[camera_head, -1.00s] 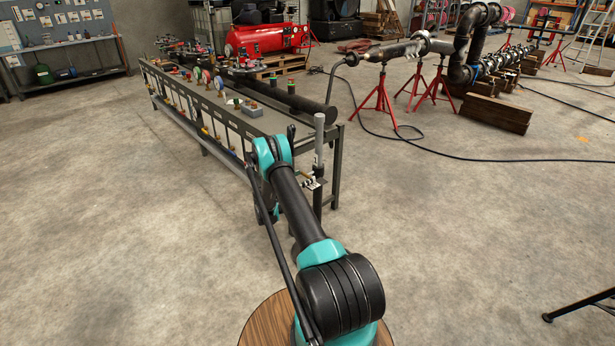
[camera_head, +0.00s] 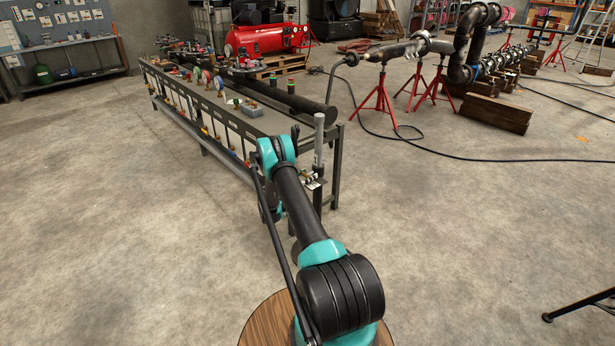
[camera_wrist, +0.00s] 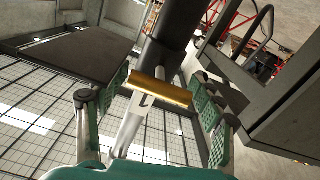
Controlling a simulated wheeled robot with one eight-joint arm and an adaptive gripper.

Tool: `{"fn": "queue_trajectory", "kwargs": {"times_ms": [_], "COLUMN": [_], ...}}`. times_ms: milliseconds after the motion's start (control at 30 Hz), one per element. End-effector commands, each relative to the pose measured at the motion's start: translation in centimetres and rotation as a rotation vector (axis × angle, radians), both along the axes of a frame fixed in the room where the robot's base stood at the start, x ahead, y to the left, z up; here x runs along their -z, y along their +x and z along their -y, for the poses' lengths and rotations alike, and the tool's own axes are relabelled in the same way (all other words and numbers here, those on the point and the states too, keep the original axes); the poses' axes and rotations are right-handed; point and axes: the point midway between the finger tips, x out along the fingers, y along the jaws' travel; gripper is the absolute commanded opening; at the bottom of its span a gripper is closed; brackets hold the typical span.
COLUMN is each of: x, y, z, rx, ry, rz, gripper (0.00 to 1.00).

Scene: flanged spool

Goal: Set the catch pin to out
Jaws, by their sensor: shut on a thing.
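In the wrist view, a brass crossbar (camera_wrist: 168,92) sits across a pale metal stem with a dark letter-like mark (camera_wrist: 133,120). I take the crossbar to be the catch pin's handle. A thick dark cylinder (camera_wrist: 180,30) rises behind it. In the head view, the grey-topped post (camera_head: 319,150) with small fittings (camera_head: 314,182) stands at the bench's near end. My arm hides my gripper there. I cannot tell how far the pin is out.
The long bench (camera_head: 225,110) carries valves, gauges and a black pipe (camera_head: 300,102). In the wrist view, a dark plate edge (camera_wrist: 275,110) is close on the right. Open concrete floor (camera_head: 120,230) lies left of the bench. Red stands (camera_head: 380,97) hold pipework behind.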

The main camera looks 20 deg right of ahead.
Motion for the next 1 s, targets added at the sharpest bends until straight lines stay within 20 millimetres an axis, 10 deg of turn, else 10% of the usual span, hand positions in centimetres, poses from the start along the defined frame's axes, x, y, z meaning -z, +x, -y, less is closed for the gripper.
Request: {"fn": "queue_trajectory", "kwargs": {"times_ms": [967,1000], "x": [0.2,0.2], "y": [-1.3,-1.3], "z": [-3.3,-3.3], "rx": [0.004,0.004], "ry": [0.0,0.0], "rz": [0.001,0.001], "gripper": [0.13,0.66]}}
